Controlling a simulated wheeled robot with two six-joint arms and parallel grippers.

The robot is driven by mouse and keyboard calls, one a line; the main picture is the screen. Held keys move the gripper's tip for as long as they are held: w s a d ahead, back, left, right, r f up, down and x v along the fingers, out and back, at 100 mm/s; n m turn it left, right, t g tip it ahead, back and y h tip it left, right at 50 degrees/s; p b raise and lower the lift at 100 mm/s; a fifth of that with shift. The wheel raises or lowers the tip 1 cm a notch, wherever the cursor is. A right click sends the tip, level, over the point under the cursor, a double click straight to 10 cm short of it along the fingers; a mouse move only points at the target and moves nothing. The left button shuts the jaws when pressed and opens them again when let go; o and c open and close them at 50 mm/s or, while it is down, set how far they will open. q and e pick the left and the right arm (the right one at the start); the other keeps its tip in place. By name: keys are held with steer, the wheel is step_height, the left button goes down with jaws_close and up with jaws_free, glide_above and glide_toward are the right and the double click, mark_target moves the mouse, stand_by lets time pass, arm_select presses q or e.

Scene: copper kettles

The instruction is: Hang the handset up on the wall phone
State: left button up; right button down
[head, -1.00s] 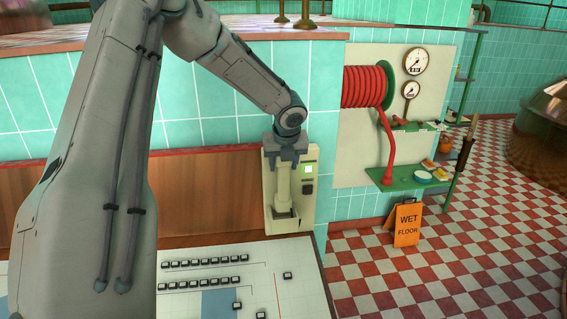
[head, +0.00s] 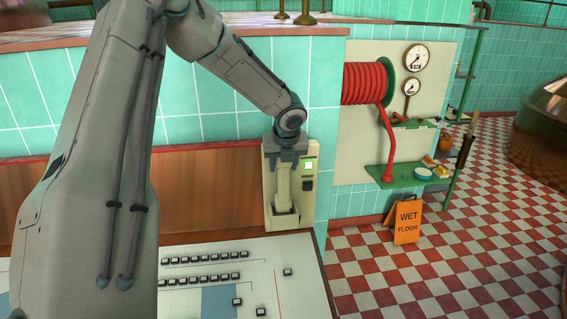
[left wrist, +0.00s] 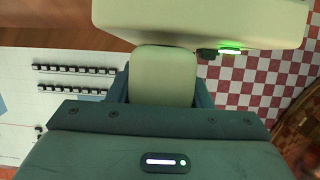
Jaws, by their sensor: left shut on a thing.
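The wall phone (head: 307,190) is a cream box with a lit green light, fixed to the wall beside the tiled corner. The cream handset (head: 283,186) stands upright along the phone's front, its lower end close to the phone's bottom ledge. My left gripper (head: 287,162) is shut on the handset's upper part. In the left wrist view the handset (left wrist: 163,80) shows between the fingers, just below the phone body (left wrist: 200,18). Whether the handset's back is seated in the phone is hidden. My right gripper is out of view.
A white panel desk (head: 250,255) with several small black buttons lies below the phone. To the right are a red hose reel (head: 365,86), a green shelf (head: 395,178) and an orange wet floor sign (head: 407,222) on the checkered floor.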

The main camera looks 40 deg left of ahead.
arm_select(q)
steer(key=shift+f+b, duration=0.3)
steer(key=shift+f, duration=0.55)
steer(key=shift+f+b, duration=0.35)
steer(key=shift+f, duration=0.65)
stand_by(0.6)
steer(key=o, duration=1.5)
steer(key=shift+o, duration=0.4)
steer(key=shift+r, duration=0.1)
steer(key=p+v, duration=0.7)
steer(key=v, duration=0.1)
stand_by(0.4)
